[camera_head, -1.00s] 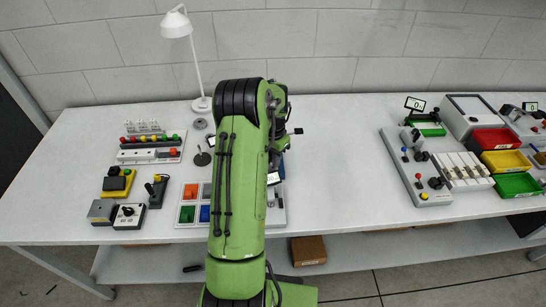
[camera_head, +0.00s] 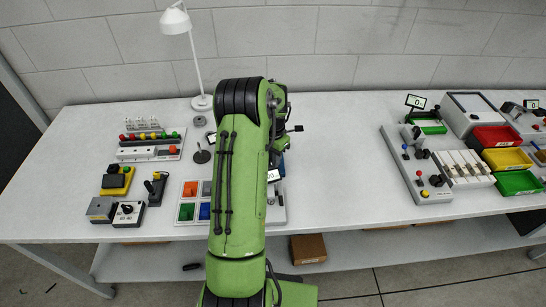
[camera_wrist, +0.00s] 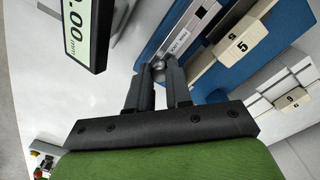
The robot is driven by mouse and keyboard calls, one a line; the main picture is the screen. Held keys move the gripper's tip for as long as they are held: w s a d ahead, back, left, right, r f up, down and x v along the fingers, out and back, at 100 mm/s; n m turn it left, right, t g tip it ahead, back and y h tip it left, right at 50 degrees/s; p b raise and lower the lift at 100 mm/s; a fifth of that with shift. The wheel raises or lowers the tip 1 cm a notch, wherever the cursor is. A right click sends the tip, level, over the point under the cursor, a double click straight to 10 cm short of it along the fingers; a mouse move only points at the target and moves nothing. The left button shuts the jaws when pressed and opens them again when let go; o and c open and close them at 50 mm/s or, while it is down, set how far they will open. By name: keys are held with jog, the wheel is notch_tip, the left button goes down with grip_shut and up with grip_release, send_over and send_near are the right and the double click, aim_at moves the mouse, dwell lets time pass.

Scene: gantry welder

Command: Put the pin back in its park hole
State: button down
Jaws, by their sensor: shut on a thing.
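In the wrist view my gripper (camera_wrist: 160,68) is shut on the pin (camera_wrist: 159,65), a small silvery round piece showing between the fingertips. Most of the pin is hidden by the fingers. The fingertips are close to a grey and blue fixture (camera_wrist: 188,25) with a small white label. I cannot tell whether the pin touches the fixture, and I cannot make out the park hole. In the head view my arm hides my gripper, the pin and most of this fixture.
A display reading in mm (camera_wrist: 88,30) stands left of the fingers in the wrist view. Numbered beige blocks (camera_wrist: 240,42) stand to the right. In the head view a white lamp (camera_head: 191,50) and coloured trays (camera_head: 188,211) are left of my arm. The table's middle right is clear.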

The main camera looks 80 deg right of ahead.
jog(key=c, duration=1)
grip_release()
jog(key=shift+o, duration=0.2)
jog(key=shift+r, duration=0.1)
notch_tip(320, 180, up, 16)
jog(key=p, duration=0.2)
jog(key=shift+f+p, duration=0.2)
jog(key=shift+p, duration=0.1)
